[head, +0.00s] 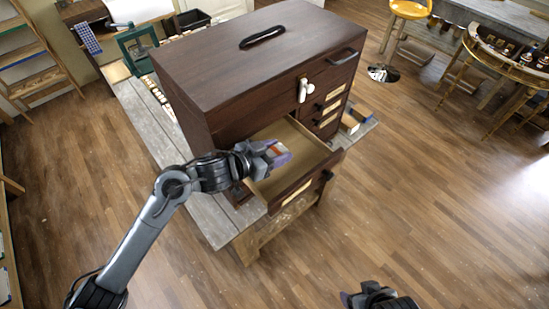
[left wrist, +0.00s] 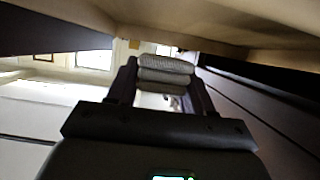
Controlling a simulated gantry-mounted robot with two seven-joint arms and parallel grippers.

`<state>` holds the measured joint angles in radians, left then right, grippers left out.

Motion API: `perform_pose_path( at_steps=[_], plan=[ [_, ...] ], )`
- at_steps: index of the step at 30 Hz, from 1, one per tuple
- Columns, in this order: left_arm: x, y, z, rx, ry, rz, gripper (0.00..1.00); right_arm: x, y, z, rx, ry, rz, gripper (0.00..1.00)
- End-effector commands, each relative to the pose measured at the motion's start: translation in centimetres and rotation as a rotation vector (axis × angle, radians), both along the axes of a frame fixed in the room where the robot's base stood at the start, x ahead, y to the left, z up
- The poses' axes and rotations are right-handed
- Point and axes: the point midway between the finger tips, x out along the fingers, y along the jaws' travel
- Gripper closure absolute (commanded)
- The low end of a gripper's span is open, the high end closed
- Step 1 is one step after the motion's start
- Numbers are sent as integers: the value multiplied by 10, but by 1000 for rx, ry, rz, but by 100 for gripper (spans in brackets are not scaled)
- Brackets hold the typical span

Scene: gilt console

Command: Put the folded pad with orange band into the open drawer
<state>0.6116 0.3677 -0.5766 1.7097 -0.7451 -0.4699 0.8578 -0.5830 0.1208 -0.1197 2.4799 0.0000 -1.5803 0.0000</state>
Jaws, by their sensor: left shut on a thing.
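I cannot tell how high the pad is above the drawer floor. My right gripper (head: 372,298) is at the bottom edge, partly cut off.
The drawer belongs to a dark wooden chest (head: 250,70) with a black top handle and several closed small drawers on its right. The chest stands on a grey wooden bench (head: 210,215). A teal frame (head: 135,45) stands behind it. Open floor lies in front and right.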

Motion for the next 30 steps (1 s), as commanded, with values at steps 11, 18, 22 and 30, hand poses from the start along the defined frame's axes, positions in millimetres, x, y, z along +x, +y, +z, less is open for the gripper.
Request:
perform_pose_path(
  at_steps=[11, 18, 22, 30],
  plan=[
    [-2, 4, -30, -1, 2, 0, 77, 1, 1, 7, 6, -3, -3, 22],
    [-2, 4, -42, 0, -3, -1, 77, 1, 1, 8, 5, -3, -3, 22],
    [-2, 4, -42, 0, -3, -1, 77, 1, 1, 8, 3, -4, -1, 22],
    [-2, 3, -45, 0, -1, 0, 38, 1, -1, 7, -5, -4, 4, 22]
  ],
)
